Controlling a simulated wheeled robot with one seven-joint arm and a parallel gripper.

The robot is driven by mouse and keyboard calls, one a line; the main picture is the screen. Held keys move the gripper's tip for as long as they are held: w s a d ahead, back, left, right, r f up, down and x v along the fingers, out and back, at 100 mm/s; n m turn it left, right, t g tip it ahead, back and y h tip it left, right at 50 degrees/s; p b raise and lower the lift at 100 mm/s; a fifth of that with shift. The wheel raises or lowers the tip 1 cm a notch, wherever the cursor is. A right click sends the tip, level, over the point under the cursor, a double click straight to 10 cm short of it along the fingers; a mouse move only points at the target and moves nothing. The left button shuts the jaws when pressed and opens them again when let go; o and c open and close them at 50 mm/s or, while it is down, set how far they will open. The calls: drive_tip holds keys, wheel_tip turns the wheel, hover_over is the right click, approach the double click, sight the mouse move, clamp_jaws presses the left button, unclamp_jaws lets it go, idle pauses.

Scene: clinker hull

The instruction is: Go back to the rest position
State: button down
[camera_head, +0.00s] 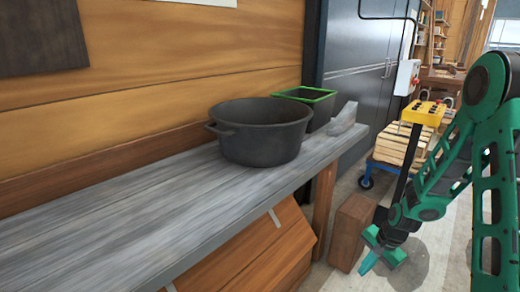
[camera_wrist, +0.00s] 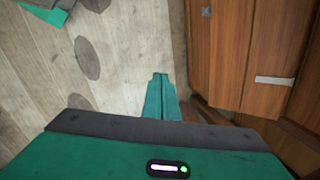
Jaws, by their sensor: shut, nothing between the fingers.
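My gripper (camera_head: 368,262) is at the lower right in the head view, off the bench's right end and below the level of its top. Its teal fingers point down and to the left. In the wrist view my gripper (camera_wrist: 159,78) shows its fingers together, with nothing held. My green and black arm reaches down to it from the right edge of the head view.
A grey plank bench (camera_head: 110,215) carries a black pot (camera_head: 262,140), a green-rimmed dark container (camera_head: 318,105) and a grey piece (camera_head: 343,118). Wooden cabinets (camera_head: 265,250) sit beneath. A brown block (camera_head: 350,232) stands close to my gripper. Behind is a wheeled cart of slats (camera_head: 398,148).

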drive_tip(key=s+d+r+n+h, duration=0.1)
drive_tip(key=s+d+r, duration=0.1)
drive_tip(key=s+r, duration=0.3)
drive_tip(key=s+d+r+n+g+h, duration=0.1)
drive_tip(key=s+d+r, duration=0.2)
drive_tip(key=r, duration=0.4)
drive_tip(key=s+d+r+n, duration=0.1)
drive_tip(key=s+d+r, duration=0.1)
drive_tip(key=s+r, duration=0.3)
drive_tip(key=s+r+n, duration=0.1)
drive_tip(key=s+r, duration=0.3)
drive_tip(key=s, duration=0.4)
drive_tip(key=s+r+n, duration=0.1)
drive_tip(key=s+r, duration=0.4)
drive_tip(key=s, duration=0.3)
drive_tip(key=shift+s+a+g, duration=0.3)
drive_tip(key=shift+s+g, duration=0.05)
drive_tip(key=shift+g, duration=0.05)
drive_tip(key=shift+w+f, duration=0.25)
drive_tip(key=shift+w, duration=0.4)
